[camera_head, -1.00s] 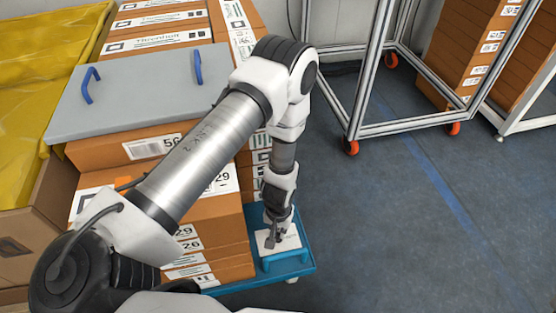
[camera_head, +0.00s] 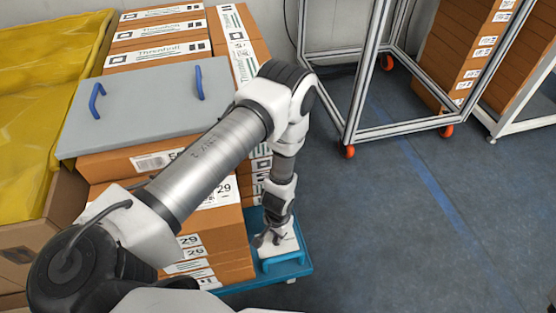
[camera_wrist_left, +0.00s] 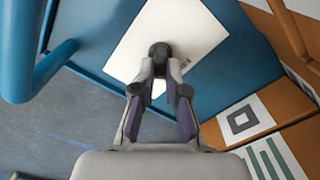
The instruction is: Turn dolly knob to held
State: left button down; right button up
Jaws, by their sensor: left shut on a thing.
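The blue dolly (camera_head: 307,262) stands on the floor under the stacked boxes. It carries a white plate (camera_head: 288,244), which also shows in the left wrist view (camera_wrist_left: 195,22). A dark round knob (camera_wrist_left: 160,49) sits on this plate. My left gripper (camera_head: 268,238) reaches down to the plate, and in the left wrist view its fingers (camera_wrist_left: 160,72) are closed around the knob. The fingers hide part of the knob, and I cannot read its setting. My right gripper is in neither view.
The dolly's blue tube handle (camera_wrist_left: 38,60) rises close beside the gripper. Brown boxes (camera_head: 225,235) are stacked left of my forearm, with a grey lid with blue handles (camera_head: 150,105) on top. A wheeled metal frame (camera_head: 400,128) stands at the back. The floor to the right is clear.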

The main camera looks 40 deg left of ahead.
pick_arm(q)
jog(key=c, duration=1.2)
grip_release()
